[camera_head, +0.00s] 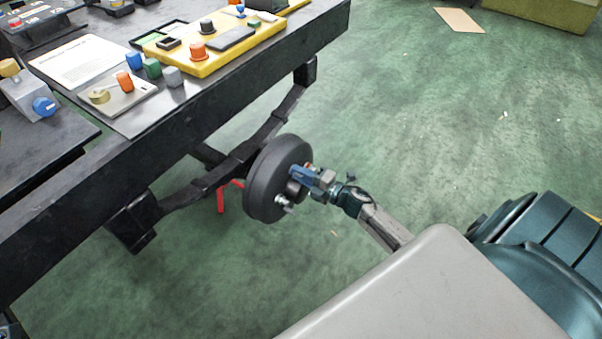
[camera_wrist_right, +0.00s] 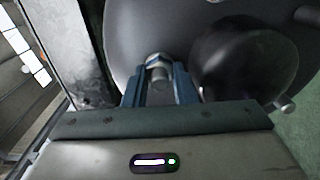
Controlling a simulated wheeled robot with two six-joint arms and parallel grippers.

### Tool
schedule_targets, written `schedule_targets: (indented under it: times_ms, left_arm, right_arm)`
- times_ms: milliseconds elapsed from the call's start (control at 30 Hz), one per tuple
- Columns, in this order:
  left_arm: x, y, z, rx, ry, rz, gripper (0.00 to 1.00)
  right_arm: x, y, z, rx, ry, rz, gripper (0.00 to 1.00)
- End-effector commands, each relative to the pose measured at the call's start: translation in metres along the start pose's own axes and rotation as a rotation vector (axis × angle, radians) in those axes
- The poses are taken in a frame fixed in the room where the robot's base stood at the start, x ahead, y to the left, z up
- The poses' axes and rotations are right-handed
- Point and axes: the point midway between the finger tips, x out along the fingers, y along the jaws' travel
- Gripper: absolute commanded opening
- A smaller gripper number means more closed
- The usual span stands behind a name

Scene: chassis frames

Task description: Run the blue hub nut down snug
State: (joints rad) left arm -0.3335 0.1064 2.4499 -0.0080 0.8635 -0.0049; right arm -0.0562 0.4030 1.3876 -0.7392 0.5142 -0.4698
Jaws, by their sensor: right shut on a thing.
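A dark grey round drum (camera_head: 270,185) stands on edge on the axle beam below the bench edge in the head view. My right gripper (camera_head: 303,176) reaches its outer face from the right. In the right wrist view, the gripper (camera_wrist_right: 158,78) has its blue fingers shut around a small metallic piece with a blue band, the blue hub nut (camera_wrist_right: 156,59), against the drum face (camera_wrist_right: 140,30). A black rounded hub (camera_wrist_right: 243,60) bulges beside it. The fingers hide part of the nut, so I cannot tell how far it is seated. My left gripper does not show.
A dark bench (camera_head: 215,95) runs along the left with a yellow tray (camera_head: 215,58), a grey plate and small coloured parts. A red stand (camera_head: 221,197) is behind the drum. Studs (camera_wrist_right: 285,104) project from the drum face. Green floor to the right is mostly clear.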

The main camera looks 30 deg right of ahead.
Motion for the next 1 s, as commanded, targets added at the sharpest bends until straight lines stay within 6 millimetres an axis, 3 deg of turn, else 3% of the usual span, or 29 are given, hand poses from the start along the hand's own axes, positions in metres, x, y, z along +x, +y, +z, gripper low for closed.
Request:
schedule_targets:
  times_ms: [233,267,300,667,1000]
  left_arm:
    - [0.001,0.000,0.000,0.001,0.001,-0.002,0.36]
    - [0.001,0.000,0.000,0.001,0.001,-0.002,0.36]
    - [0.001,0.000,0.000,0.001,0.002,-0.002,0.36]
    - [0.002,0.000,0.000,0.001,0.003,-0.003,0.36]
    - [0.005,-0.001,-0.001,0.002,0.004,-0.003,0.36]
  right_arm:
    - [-0.001,-0.002,0.000,0.000,-0.001,-0.003,0.01]
    - [-0.001,-0.002,0.000,-0.001,-0.001,-0.003,0.26]
    - [-0.001,-0.002,0.000,-0.001,-0.001,-0.003,0.34]
    - [-0.005,-0.001,0.000,-0.003,0.000,-0.003,0.34]
    - [-0.067,-0.001,0.000,-0.002,0.001,-0.007,0.34]
